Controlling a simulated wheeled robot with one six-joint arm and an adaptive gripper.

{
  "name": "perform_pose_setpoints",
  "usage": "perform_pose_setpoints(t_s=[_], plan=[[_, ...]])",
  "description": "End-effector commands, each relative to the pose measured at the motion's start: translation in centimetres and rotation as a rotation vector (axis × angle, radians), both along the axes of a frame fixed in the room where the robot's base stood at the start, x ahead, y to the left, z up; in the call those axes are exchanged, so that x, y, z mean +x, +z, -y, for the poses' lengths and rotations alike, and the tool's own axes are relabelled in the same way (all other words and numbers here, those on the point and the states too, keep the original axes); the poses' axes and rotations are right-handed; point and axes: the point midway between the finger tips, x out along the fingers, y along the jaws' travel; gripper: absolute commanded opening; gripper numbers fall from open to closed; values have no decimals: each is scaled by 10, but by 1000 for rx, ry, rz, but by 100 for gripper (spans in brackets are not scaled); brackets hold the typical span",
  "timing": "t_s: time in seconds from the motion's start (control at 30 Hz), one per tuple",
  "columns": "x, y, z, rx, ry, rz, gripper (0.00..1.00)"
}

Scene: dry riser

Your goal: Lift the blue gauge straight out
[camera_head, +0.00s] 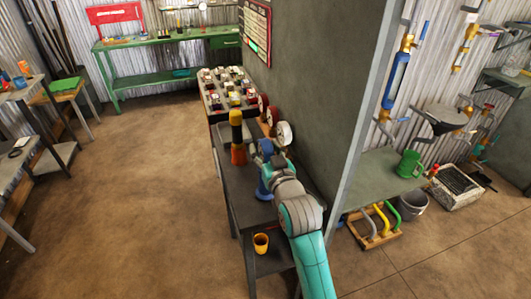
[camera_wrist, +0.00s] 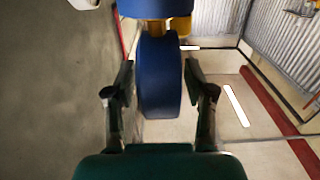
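The blue gauge (camera_wrist: 158,85) shows as a thick blue disc seen edge-on in the wrist view. A blue and brass fitting (camera_wrist: 155,25) sits right above it, at the top of the picture. My gripper (camera_wrist: 157,75) has one finger on each side of the disc. A narrow gap shows at the left finger and a thinner one at the right, so the gripper looks open around the gauge. In the head view my arm reaches to the wall above the narrow bench, and blue parts (camera_head: 266,147) show at its end. The gripper's fingers are hard to make out there.
A white-faced gauge (camera_head: 284,133) and red-rimmed gauges (camera_head: 263,106) stand by the wall close to my arm. The floor (camera_head: 150,190) to the left is clear.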

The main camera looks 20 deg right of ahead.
Motion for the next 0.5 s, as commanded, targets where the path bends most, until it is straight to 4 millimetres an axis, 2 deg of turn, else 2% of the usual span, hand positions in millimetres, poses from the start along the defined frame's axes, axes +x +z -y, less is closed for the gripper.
perform_pose_setpoints(t_s=[0.03,0.17,0.5], plan=[[0,0,0,0,0,0,34],[0,0,0,0,0,0,1],[0,4,0,0,0,2,0]])
